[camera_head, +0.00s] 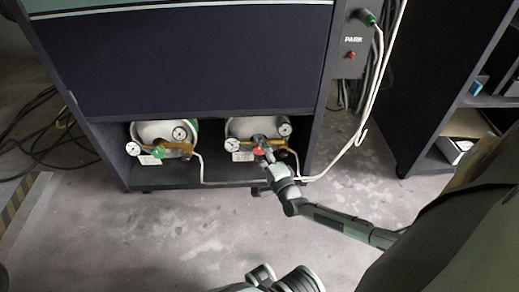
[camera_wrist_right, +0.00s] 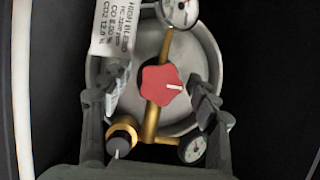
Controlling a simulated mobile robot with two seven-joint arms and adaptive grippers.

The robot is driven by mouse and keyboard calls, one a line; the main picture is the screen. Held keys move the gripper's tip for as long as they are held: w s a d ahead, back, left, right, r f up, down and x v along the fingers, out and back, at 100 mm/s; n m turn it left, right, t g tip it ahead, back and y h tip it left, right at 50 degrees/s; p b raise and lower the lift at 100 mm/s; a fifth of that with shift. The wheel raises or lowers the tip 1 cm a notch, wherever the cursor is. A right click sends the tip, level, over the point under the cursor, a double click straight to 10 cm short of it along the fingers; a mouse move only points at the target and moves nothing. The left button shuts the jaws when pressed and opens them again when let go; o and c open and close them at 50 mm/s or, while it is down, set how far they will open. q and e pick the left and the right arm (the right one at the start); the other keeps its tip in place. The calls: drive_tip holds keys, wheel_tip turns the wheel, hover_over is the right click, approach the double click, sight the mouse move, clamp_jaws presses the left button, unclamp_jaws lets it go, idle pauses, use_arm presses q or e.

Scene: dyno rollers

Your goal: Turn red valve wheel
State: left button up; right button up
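The red valve wheel (camera_head: 258,151) sits on the brass fitting of the right gas cylinder, low in the dark cabinet. In the right wrist view the wheel (camera_wrist_right: 160,92) is a lobed red knob with a white mark pointing right. My right gripper (camera_wrist_right: 160,100) is open, its fingers on either side of the wheel, with visible gaps to it. In the head view my right gripper (camera_head: 262,146) reaches in front of the cylinder and partly hides the fitting. A grey part at the bottom edge seems to be my left gripper (camera_head: 262,274); its fingers are unclear.
A left cylinder (camera_head: 150,132) with a green wheel (camera_head: 158,152) stands in the same cabinet opening. Gauges, a hanging white tag (camera_wrist_right: 112,30) and a pale hose (camera_head: 240,184) surround the right valve. Shelving stands at right; the floor in front is clear.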

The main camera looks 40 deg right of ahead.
drive_tip(key=s+a, duration=0.2)
drive_tip(key=s, duration=0.9)
drive_tip(key=shift+s, duration=0.4)
